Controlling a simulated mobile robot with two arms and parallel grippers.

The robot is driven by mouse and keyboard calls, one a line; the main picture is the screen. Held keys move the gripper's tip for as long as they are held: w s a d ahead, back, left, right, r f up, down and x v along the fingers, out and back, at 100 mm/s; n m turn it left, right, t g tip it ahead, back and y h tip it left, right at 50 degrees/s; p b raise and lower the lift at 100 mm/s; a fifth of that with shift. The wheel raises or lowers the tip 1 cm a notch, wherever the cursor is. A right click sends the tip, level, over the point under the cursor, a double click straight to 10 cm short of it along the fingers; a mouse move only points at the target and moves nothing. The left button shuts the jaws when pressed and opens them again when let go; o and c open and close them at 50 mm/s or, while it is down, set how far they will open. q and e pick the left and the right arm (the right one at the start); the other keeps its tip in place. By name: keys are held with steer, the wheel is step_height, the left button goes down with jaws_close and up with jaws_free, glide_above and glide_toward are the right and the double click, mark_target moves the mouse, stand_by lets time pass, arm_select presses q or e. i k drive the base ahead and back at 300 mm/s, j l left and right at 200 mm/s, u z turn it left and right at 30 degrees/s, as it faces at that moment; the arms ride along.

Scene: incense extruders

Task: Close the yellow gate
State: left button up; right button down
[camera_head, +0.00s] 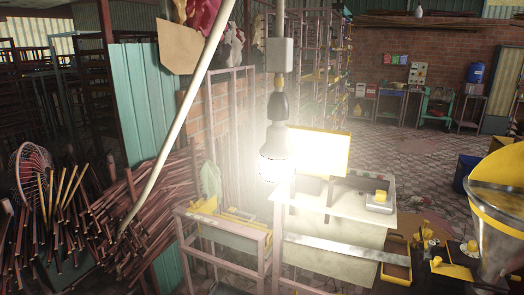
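Neither of my grippers shows in the head view. I cannot tell for certain which thing is the yellow gate. A flat panel with a yellow edge (322,151) stands tilted behind the hanging lamp, above a pale work table (345,212); the lamp's glare washes out part of it. Another machine at the right edge has a large metal hopper with a yellow rim (489,208). Several small yellow parts lie near its base, and a yellow-edged tray (397,262) is to their left.
A glowing lamp (273,160) hangs in the middle of the view. Pinkish metal frames (240,243) stand below it. Open tiled floor (410,150) lies toward the brick back wall (440,55).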

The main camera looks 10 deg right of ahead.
mark_target(437, 266)
steer(key=z, duration=1.55)
